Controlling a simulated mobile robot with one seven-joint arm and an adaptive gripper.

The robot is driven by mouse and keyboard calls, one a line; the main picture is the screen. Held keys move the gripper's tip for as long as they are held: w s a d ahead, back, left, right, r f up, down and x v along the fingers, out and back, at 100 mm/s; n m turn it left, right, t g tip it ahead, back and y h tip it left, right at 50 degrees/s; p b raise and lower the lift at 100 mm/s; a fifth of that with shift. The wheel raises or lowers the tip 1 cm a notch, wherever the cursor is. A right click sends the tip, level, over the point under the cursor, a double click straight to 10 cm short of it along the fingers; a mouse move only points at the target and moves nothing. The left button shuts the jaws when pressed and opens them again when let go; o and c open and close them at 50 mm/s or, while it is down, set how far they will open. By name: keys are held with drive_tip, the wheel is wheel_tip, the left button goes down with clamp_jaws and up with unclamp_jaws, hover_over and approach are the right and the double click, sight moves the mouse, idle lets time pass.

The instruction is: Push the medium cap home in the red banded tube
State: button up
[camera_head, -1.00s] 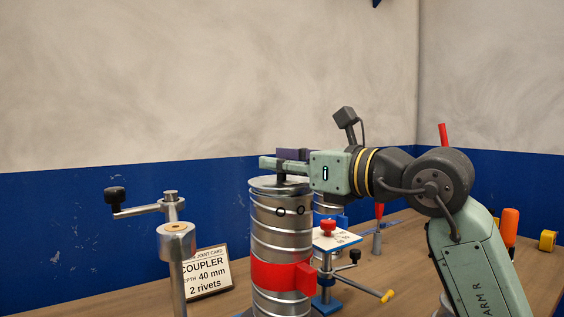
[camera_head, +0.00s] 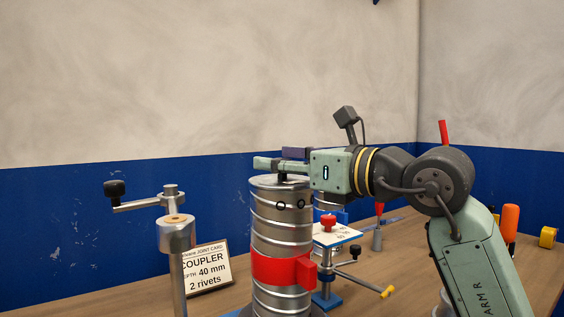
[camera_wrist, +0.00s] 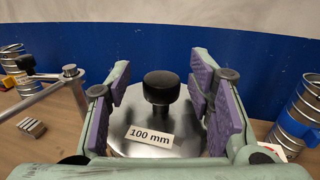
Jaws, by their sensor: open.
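The red banded tube (camera_head: 282,235) is a ribbed metal duct standing upright, with a red band around it and two dark rings near its top. The cap is a metal disc (camera_wrist: 140,145) marked 100 mm with a black knob (camera_wrist: 161,88). In the head view the cap (camera_head: 268,180) sits at the tube's top; I cannot tell how deep it is seated. My gripper (camera_wrist: 158,92) is open, its purple pads standing either side of the knob with gaps to it. In the head view my gripper (camera_head: 282,165) lies level just above the cap.
A crank post (camera_head: 177,235) stands close left of the tube, beside a coupler card (camera_head: 206,270). A blue clamp stand with a red knob (camera_head: 328,222) is right of the tube. Orange (camera_head: 510,222) and yellow items lie further right. More metal tubes (camera_wrist: 298,112) flank the wrist view.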

drive_tip(key=v, duration=1.2)
